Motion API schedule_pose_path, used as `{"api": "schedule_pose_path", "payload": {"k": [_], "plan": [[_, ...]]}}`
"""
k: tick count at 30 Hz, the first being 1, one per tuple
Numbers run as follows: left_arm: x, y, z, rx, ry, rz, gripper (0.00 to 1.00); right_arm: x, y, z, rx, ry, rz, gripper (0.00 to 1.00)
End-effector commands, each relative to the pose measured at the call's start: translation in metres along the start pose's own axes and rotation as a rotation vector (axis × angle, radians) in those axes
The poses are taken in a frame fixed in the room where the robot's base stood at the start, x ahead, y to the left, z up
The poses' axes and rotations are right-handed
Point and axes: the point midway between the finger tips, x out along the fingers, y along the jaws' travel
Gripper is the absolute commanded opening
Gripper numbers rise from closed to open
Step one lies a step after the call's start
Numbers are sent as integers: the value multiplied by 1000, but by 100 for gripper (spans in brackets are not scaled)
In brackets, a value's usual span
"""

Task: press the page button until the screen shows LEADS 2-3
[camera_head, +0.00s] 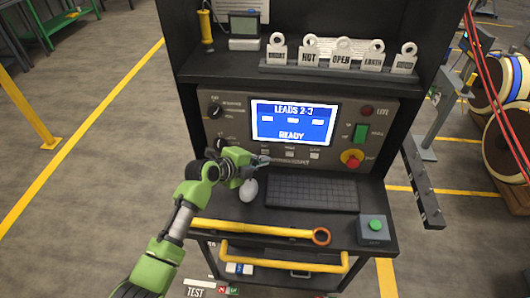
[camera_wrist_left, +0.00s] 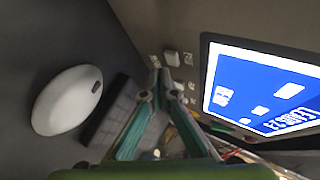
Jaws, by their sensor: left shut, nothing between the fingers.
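The screen (camera_head: 292,122) on the console panel is blue and reads LEADS 2-3 and READY; it also shows at a slant in the left wrist view (camera_wrist_left: 262,95). Below it is a row of small pale buttons, one of them at the right (camera_head: 314,155); their labels are too small to read. My left gripper (camera_head: 266,160) is shut and empty, with its tips close to the panel by the left end of this row. In the left wrist view its fingertips (camera_wrist_left: 159,78) meet near small pale buttons (camera_wrist_left: 172,58). I cannot tell whether they touch one. My right gripper is not in view.
A white mouse (camera_head: 248,189) and a dark keyboard (camera_head: 311,194) lie on the shelf below the panel. A red knob (camera_head: 352,159) and a green switch (camera_head: 360,132) sit to the right.

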Motion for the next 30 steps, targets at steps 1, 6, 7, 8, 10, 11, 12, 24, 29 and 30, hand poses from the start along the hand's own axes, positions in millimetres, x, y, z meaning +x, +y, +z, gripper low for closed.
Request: {"api": "schedule_pose_path", "payload": {"k": [1, 6, 7, 8, 10, 11, 12, 24, 29, 30], "plan": [[0, 0, 0, 0, 0, 0, 0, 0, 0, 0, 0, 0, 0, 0], [-10, 5, -5, 1, -1, 2, 0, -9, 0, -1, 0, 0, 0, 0], [-12, 7, -7, 1, -1, 3, 0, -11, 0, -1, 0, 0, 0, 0], [-14, 8, -9, 1, -1, 3, 0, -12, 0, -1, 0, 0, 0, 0], [-19, 12, -13, 1, 0, 3, 0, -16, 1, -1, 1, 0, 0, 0], [-21, 13, -14, 1, 0, 3, 0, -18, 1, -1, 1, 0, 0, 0], [-24, 15, -16, 1, -1, 2, 0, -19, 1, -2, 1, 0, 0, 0], [-35, 26, -26, 0, 0, 0, 0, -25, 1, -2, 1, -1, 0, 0], [-35, 26, -25, 0, 0, 0, 0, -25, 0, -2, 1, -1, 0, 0], [-35, 26, -25, 0, 0, 0, 0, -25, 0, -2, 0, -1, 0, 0]]}}
